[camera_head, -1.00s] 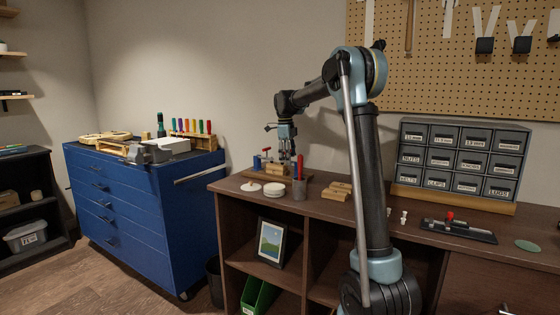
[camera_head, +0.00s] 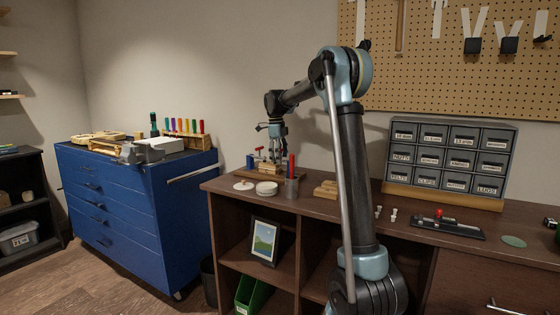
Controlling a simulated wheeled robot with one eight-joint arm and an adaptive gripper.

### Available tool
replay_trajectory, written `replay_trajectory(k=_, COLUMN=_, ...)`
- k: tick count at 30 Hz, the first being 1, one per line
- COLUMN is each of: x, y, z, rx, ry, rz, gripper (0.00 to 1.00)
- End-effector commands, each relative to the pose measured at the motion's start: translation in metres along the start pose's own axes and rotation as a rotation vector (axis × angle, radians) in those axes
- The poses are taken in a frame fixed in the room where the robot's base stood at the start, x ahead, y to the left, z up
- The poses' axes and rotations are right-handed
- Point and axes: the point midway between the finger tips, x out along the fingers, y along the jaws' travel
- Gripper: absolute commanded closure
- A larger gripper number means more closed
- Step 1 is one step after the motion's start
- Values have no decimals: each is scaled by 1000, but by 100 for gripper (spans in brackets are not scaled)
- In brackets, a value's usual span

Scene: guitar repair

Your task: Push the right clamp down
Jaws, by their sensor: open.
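A small wooden fixture (camera_head: 266,166) stands at the back left of the brown workbench. A red-tipped part (camera_head: 258,149) and a blue part (camera_head: 250,161) show at its left. My gripper (camera_head: 275,160) points down over the right side of this fixture, with its fingers apart and nothing visible between them. The right clamp cannot be made out; the fingers and the small size hide it. I cannot tell whether the fingers touch anything.
A grey cup (camera_head: 291,188) with a red item stands just in front. White round lids (camera_head: 266,188) lie to its left, wooden blocks (camera_head: 327,189) to its right. A drawer organiser (camera_head: 446,157) and black tool (camera_head: 446,228) are farther right. A blue cabinet (camera_head: 110,205) stands left.

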Motion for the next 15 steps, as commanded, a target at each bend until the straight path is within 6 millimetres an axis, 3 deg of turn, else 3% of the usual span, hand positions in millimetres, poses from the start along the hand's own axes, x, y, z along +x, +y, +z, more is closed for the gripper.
replay_trajectory(k=7, x=-17, y=-1, z=-2, rx=3, ry=0, rz=-1, gripper=30)
replay_trajectory(k=15, x=-69, y=0, z=-1, rx=1, ry=0, rz=0, gripper=30)
